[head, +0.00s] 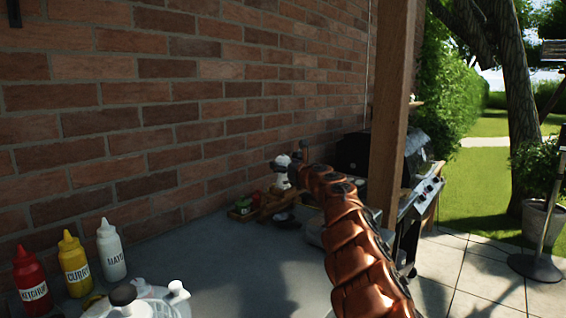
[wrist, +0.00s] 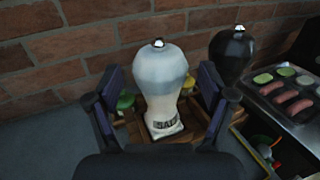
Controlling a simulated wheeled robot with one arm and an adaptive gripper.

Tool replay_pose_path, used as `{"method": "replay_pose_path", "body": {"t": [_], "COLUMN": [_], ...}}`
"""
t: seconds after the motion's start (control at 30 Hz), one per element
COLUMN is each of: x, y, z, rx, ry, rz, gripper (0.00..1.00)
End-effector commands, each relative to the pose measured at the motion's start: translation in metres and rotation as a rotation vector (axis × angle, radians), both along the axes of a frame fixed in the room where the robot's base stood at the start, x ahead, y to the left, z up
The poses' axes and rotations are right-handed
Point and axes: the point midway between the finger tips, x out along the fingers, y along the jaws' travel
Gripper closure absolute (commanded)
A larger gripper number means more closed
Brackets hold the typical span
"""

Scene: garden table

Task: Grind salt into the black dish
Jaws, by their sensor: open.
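A white salt mill (wrist: 160,75) with a "SALT" label stands upright in a wooden crate (wrist: 139,134) by the brick wall. My gripper (wrist: 158,88) is open, with one finger on each side of the salt mill; I cannot tell whether they touch it. In the head view the salt mill (head: 282,164) shows at the far end of the table, partly behind my gripper (head: 297,170). A small dark round shape (head: 283,218) on the table may be the black dish, but it is too small to be sure. No dish is clear in the wrist view.
A black mill (wrist: 232,52) stands right of the salt mill. Ketchup (head: 32,278), curry (head: 74,266) and mayo (head: 111,250) bottles stand at the near left. The middle of the table (head: 215,258) is clear.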

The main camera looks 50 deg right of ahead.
Motion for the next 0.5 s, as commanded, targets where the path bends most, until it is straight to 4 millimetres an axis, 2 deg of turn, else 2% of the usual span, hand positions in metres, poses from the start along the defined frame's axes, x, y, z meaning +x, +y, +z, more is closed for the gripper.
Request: {"method": "replay_pose_path", "body": {"t": [0.23,0.5], "x": [0.012,0.016], "y": [-0.003,-0.006], "z": [0.0,-0.003], "rx": [0.002,0.002], "ry": [0.0,0.003], "rz": [0.0,-0.002], "gripper": [0.19,0.19]}}
